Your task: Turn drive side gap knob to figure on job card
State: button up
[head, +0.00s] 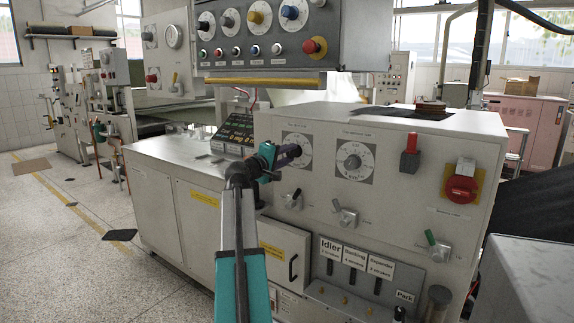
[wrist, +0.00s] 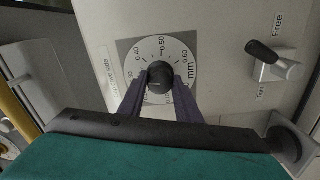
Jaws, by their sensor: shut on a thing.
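The gap knob (wrist: 159,78) is a round black knob at the middle of a white dial (wrist: 184,58) marked in mm, with 0.40, 0.50 and 0.60 readable in the wrist view. My gripper (wrist: 160,88) is shut on this knob, with one dark finger on each side. In the head view my gripper (head: 287,155) reaches the left of two dials on the grey cabinet front, and its fingers partly cover that dial (head: 299,140). The knob's pointer is too dark to read. I cannot make out a job card.
A second dial knob (head: 352,161) is to the right. Below are small levers (head: 345,215), and to the right a red switch (head: 462,184) on yellow. In the wrist view a black-handled lever (wrist: 264,52) marked Free stands right of the dial. Open floor (head: 50,230) lies left.

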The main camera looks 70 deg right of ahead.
jog(key=shift+w+d+r+m+b, duration=0.1)
jog(key=shift+w+r+m+b, duration=0.05)
jog(key=shift+m+b, duration=1.05)
jog(key=o, duration=1.1)
jog(key=shift+c, duration=0.2)
jog(key=p+v, duration=0.1)
jog(key=v, duration=1.3)
